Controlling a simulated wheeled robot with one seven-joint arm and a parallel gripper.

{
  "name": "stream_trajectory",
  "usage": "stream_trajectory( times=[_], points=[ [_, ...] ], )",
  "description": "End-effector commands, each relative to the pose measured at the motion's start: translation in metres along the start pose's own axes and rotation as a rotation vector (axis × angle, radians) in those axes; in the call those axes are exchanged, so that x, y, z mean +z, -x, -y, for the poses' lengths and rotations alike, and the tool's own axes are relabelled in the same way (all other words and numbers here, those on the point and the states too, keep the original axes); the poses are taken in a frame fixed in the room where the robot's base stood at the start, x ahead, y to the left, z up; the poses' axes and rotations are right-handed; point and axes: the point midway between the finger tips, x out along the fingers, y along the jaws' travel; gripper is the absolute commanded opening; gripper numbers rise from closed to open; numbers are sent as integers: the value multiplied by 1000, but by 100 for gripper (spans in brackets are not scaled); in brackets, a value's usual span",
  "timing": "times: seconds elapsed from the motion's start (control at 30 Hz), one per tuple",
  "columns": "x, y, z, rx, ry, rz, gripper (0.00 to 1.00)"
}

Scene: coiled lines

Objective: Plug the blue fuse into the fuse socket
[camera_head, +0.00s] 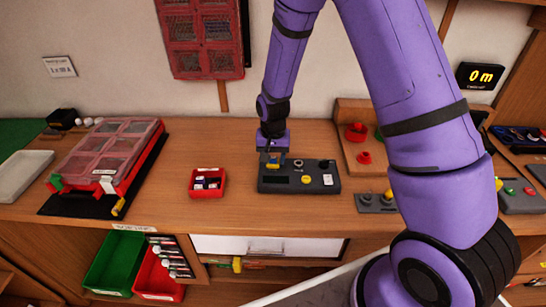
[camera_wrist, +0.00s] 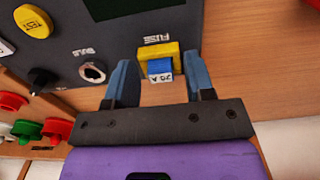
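The blue fuse (camera_wrist: 160,69), with a white label reading 20 A, is at the yellow fuse socket (camera_wrist: 159,48) beside the FUSE lettering on the dark panel. It touches or sits in the socket; I cannot tell how deep. My gripper (camera_wrist: 161,82) is open, one finger on each side of the fuse with a gap at both sides. In the head view my gripper (camera_head: 272,151) is just above the panel's left end, with a bit of blue and yellow under it. The fingers are hardly visible there.
The dark panel (camera_head: 285,185) carries a yellow button and a black knob. A red bin (camera_head: 207,191) with small parts stands to its left. A red compartment case (camera_head: 108,160) is further left. A grey switch box (camera_head: 375,203) is at right. Bare wooden table lies between bin and panel.

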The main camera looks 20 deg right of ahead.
Motion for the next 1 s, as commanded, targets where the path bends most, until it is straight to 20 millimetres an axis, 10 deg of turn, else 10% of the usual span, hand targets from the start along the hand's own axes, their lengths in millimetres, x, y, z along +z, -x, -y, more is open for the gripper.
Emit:
stream_trajectory(
  times=[0.43, 1.0],
  points=[
    [-1, 11, 0, -2, 0, -3, 54],
    [-1, 99, 0, -1, 0, -2, 54]
  ],
)
